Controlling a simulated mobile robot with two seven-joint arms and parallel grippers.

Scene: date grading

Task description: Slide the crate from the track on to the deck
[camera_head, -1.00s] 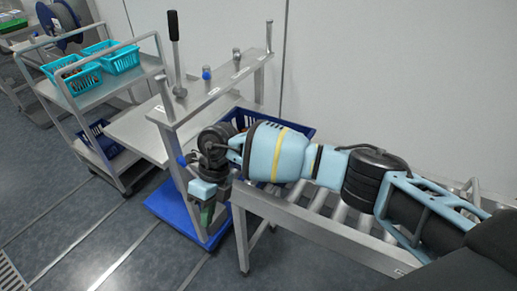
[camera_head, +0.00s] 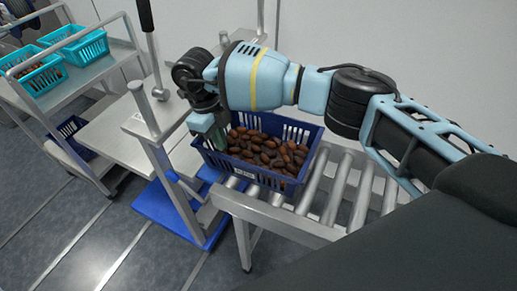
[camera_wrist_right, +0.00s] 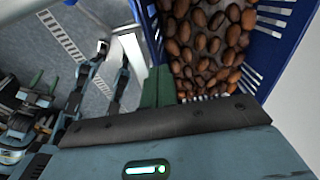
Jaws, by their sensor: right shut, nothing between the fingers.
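The crate (camera_head: 297,139) is a dark blue slotted box filled with brown dates. It sits near the left end of the roller track (camera_head: 335,185). A light grey deck (camera_head: 190,160) in the metal stand adjoins the track's left end; the crate's left end appears to be near its edge. My right gripper (camera_head: 213,137), with green fingers, is shut and empty at the crate's left end. The right wrist view shows the crate (camera_wrist_right: 284,38) close by, with the green fingers (camera_wrist_right: 158,88) by its slotted wall; contact is unclear. My left gripper is not seen.
The metal stand has an upright post (camera_head: 145,110) and a black-handled lever (camera_head: 147,20). A blue base (camera_head: 165,205) lies below. At the left, a trolley holds teal baskets (camera_head: 85,47). A wall runs behind the track. Floor at lower left is clear.

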